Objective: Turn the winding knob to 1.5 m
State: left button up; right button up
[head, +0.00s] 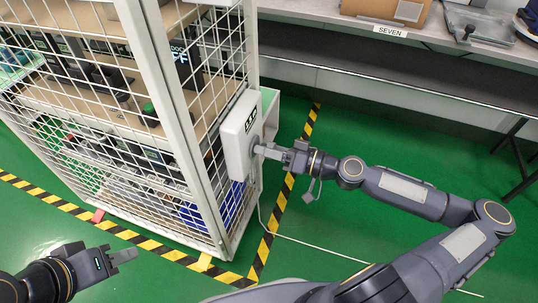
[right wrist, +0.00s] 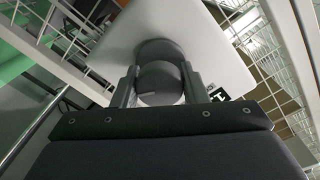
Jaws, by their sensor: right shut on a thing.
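A white box (head: 237,132) with rounded corners is mounted on the side of a wire cage; in the right wrist view its face (right wrist: 205,45) fills the upper middle. A small dark display (head: 251,121) is on it; it is partly hidden in the right wrist view, and I cannot read its value. The grey round winding knob (right wrist: 160,85) sits between the fingers of my right gripper (head: 266,150), which is shut on it. In the head view the gripper mostly hides the knob. My left gripper (head: 125,256) is low at the left, away from the box; its finger gap is unclear.
The white wire cage (head: 175,95) holds shelves of goods behind the box. Yellow-black tape (head: 262,255) marks the green floor around it. A white cable (head: 318,245) lies on the floor. A bench with a "SEVEN" label (head: 391,31) stands at the back right.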

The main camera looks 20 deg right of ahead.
jog(key=n+b, duration=0.2)
jog(key=n, duration=0.1)
jog(key=shift+f+b, duration=0.3)
jog(key=shift+f, duration=0.05)
jog(key=shift+r+n+b, duration=0.15)
jog(key=shift+n+b, duration=0.65)
jog(key=shift+n, duration=0.5)
jog(key=o, duration=1)
jog(key=shift+r, duration=0.1)
jog(key=shift+c, duration=0.2)
jog(key=p+v, duration=0.1)
jog(key=v, duration=0.6)
jog(key=shift+s+d, duration=0.25)
jog(key=shift+d, duration=0.05)
